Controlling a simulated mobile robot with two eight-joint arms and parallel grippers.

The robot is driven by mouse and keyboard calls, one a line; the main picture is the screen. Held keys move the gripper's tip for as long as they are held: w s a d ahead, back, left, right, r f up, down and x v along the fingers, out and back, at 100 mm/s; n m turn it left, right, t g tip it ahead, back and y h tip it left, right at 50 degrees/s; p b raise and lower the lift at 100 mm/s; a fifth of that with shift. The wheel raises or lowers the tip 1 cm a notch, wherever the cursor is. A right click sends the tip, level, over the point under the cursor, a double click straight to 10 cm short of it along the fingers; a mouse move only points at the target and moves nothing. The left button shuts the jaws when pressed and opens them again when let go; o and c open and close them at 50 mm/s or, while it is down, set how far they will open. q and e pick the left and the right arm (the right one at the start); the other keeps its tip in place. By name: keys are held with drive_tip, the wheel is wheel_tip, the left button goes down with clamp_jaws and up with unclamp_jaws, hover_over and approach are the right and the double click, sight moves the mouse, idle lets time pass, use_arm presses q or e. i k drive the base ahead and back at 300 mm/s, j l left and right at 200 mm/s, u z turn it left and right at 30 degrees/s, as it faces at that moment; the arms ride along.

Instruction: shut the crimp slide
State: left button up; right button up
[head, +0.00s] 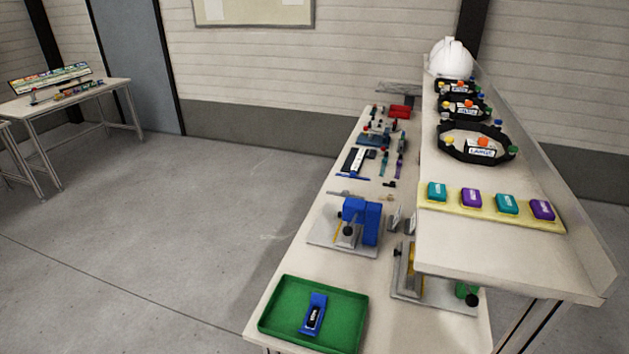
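I cannot tell for certain which part is the crimp slide. A blue block device with a black knob (361,221) stands on a grey base plate (325,239) at the middle of the long lower bench. Behind it lies a blue and white long fixture (354,161) with a dark strip. A small blue piece with a black and white insert (314,315) lies in a green tray (278,336) at the near end. Whether any slide is open or shut is too small to tell. Neither of my grippers shows.
A raised shelf (501,248) on the right holds a white helmet (451,58), several black rings and a yellow strip (484,209) with teal and purple blocks. A metal fixture (406,283) sits partly hidden beside the shelf. Floor on the left is clear up to another table (115,85).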

sight(402, 283)
drive_tip(key=j+z, duration=0.5)
drive_tip(key=z, duration=0.25)
drive_tip(key=j+z, duration=0.35)
drive_tip(key=i+l, duration=0.7)
drive_tip(key=i+z, duration=0.05)
drive_tip(key=i, duration=0.05)
